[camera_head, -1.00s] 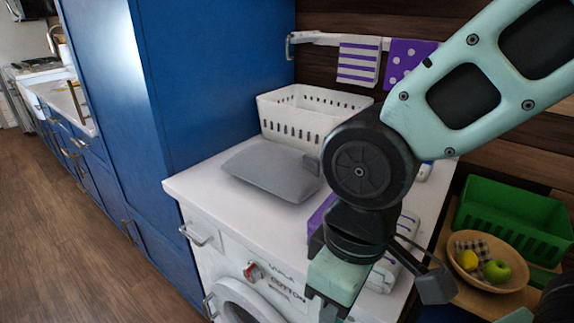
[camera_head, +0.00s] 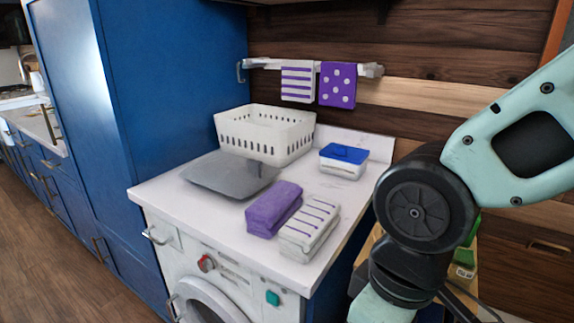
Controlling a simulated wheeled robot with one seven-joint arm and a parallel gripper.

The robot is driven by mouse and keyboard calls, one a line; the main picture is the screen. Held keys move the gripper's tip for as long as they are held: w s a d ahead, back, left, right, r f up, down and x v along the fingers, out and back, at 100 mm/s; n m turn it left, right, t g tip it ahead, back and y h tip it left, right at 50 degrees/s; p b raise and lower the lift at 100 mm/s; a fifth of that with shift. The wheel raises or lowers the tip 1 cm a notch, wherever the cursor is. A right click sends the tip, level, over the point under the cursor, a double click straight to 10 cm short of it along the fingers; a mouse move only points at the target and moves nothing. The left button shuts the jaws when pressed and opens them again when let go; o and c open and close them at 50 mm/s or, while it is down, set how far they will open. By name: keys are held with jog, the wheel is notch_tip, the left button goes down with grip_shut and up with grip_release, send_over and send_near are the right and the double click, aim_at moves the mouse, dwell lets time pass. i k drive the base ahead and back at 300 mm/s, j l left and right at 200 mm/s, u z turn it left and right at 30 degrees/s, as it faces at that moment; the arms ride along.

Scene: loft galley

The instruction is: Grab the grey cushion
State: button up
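The grey cushion (camera_head: 229,175) lies flat on the white top of the washing machine (camera_head: 160,196), in front of a white basket. Its whole upper face shows. My arm comes in from the right edge and hangs down at the lower right, well apart from the cushion. My gripper is below the bottom edge of the picture, so its fingers do not show.
A white perforated basket (camera_head: 268,142) stands behind the cushion. A folded purple towel (camera_head: 272,208), a striped towel (camera_head: 309,228) and a blue-lidded box (camera_head: 343,161) are to its right. A tall blue cabinet (camera_head: 170,90) stands left. Two cloths hang on a rail (camera_head: 265,63).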

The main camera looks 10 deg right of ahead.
aim_at(234, 176)
jog(key=i+j+z, duration=0.1)
jog(key=j+z, duration=0.8)
jog(key=j, duration=3.2)
jog(key=i+j, duration=0.2)
jog(key=j, duration=0.15)
jog(key=i+j, duration=0.15)
jog(key=j, duration=0.15)
